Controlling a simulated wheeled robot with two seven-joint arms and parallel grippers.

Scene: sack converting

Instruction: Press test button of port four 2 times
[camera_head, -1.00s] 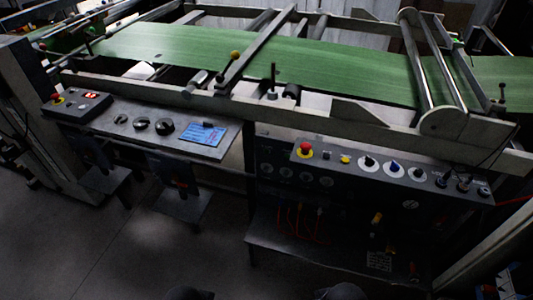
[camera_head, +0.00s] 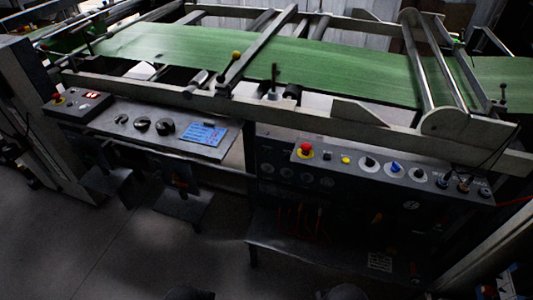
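I cannot make out a test button or a port marked four; any labels are too small to read. The blue panel (camera_head: 203,134) with small markings lies on the grey desk at left centre. The right control panel (camera_head: 390,172) carries a red emergency button (camera_head: 305,149), a small yellow button (camera_head: 346,160) and several knobs. The left control box (camera_head: 78,104) has a red button and a lit red display. Neither of my grippers is in view. Two dark rounded shapes, perhaps parts of me, show at the bottom edge.
A green sheet (camera_head: 250,58) runs across the machine behind a pale metal rail (camera_head: 250,104). Black knobs (camera_head: 142,124) sit on the desk. A low shelf with red cables (camera_head: 300,222) is under the right panel. The grey floor (camera_head: 120,240) is open at front left.

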